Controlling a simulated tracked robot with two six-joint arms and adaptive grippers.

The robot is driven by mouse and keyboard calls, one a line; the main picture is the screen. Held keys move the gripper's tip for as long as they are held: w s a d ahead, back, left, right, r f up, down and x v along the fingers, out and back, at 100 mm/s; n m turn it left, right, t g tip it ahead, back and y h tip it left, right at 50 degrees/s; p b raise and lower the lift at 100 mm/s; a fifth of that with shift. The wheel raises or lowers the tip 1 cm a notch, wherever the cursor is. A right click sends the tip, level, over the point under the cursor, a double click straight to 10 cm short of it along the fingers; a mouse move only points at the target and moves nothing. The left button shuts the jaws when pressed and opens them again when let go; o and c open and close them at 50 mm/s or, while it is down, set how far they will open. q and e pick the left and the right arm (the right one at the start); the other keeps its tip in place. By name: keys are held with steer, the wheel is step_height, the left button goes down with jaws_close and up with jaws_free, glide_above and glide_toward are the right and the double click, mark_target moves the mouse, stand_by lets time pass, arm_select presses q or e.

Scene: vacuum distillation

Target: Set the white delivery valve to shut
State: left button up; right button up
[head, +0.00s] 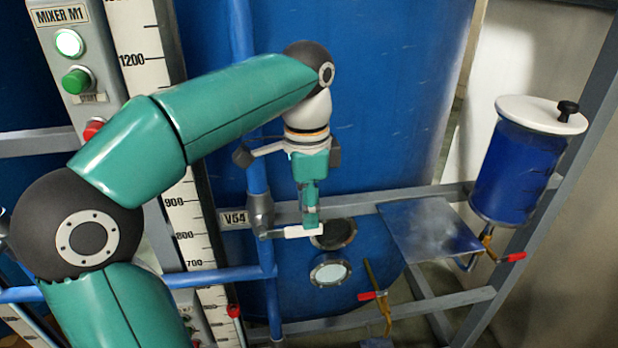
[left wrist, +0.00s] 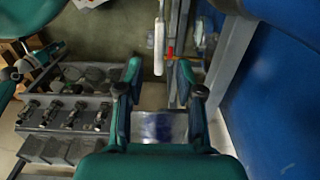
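The white delivery valve handle (head: 303,231) sticks out to the right from the valve body (head: 261,210) on the vertical blue pipe, beside the V54 plate. It lies roughly level, across the pipe's line. My left gripper (head: 309,216) points down just above the handle in the head view; I cannot tell whether they touch there. In the left wrist view the two fingers (left wrist: 160,72) are spread apart with nothing clearly held. The white handle (left wrist: 158,46) shows just beyond the fingertips, in line with the gap. My right gripper is not in view.
A big blue tank fills the background. A grey metal shelf plate (head: 428,229) and a blue pot with a white lid (head: 520,155) are at the right. Red-handled taps (head: 372,295) sit lower. The mixer panel (head: 75,60) is at the left.

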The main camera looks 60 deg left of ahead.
arm_select(q)
step_height(320, 180, up, 6)
steer(key=shift+r, duration=0.2)
stand_by(0.6)
